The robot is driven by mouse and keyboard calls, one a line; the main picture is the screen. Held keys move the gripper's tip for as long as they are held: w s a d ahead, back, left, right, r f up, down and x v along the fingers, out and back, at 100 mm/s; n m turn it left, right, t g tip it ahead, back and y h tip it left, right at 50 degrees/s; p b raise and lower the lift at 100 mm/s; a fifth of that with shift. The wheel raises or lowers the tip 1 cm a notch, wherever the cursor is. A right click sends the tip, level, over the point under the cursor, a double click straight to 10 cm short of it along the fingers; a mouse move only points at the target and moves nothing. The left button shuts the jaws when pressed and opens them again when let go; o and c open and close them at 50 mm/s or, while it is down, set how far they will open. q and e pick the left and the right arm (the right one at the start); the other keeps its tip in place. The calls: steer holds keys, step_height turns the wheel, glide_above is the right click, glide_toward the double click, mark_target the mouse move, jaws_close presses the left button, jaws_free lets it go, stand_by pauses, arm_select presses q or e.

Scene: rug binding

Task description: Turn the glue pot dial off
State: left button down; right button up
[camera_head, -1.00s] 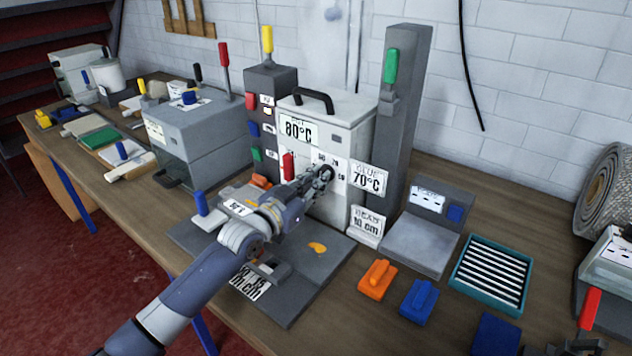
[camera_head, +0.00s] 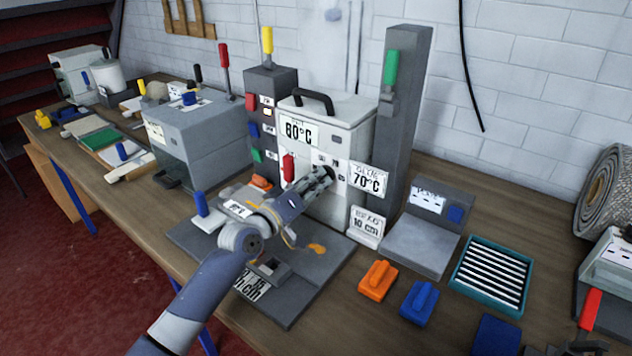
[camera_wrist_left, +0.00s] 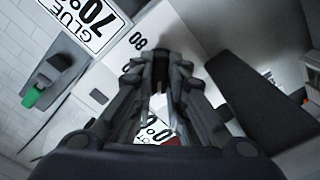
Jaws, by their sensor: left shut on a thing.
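The glue pot (camera_head: 322,208) is a white box with a black top handle and a temperature label on its front, standing on the bench in the head view. In the left wrist view the fingertips (camera_wrist_left: 160,58) are close together against the white panel, near a printed "80".
A tall grey post (camera_head: 408,130) with a green handle stands right of the pot. A grey machine with a red lever (camera_head: 223,62) stands left. Orange (camera_head: 377,280) and blue (camera_head: 419,301) blocks and a slotted teal tray (camera_head: 455,279) lie to the right.

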arm_select(q)
steer(key=n+p, duration=0.1)
steer(key=n, duration=0.3)
steer(key=shift+n, duration=0.3)
steer(key=n+p, duration=0.1)
steer(key=n, duration=0.3)
steer(key=shift+f, duration=0.1)
stand_by(0.4)
steer(key=c, duration=1.6)
jaws_free()
steer(key=v, duration=1.2)
